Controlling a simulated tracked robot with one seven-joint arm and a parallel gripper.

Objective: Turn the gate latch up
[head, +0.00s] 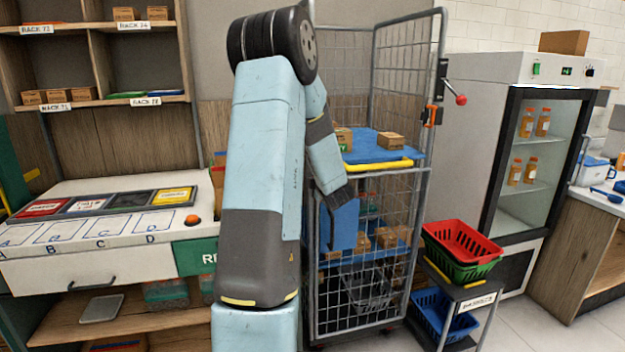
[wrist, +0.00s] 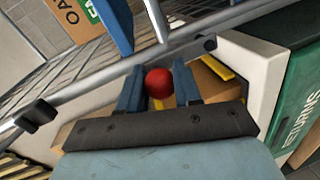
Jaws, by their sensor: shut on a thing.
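In the wrist view my gripper (wrist: 157,76) has its two blue fingers on either side of a round red knob (wrist: 159,86) and is shut on it. The knob sits close to a grey metal bar (wrist: 95,83) of the cage. The latch body behind the knob is mostly hidden, so its angle cannot be told. The wire cage (head: 372,170) stands behind my arm. Another red knob (head: 460,99) sticks out at the cage's right post, above an orange bracket (head: 431,115).
A blue shelf (head: 372,147) in the cage holds small boxes. At left is a counter (head: 90,232) with a green returns panel (head: 196,256). At right are a trolley with red and green baskets (head: 462,243) and a glass-door fridge (head: 525,165).

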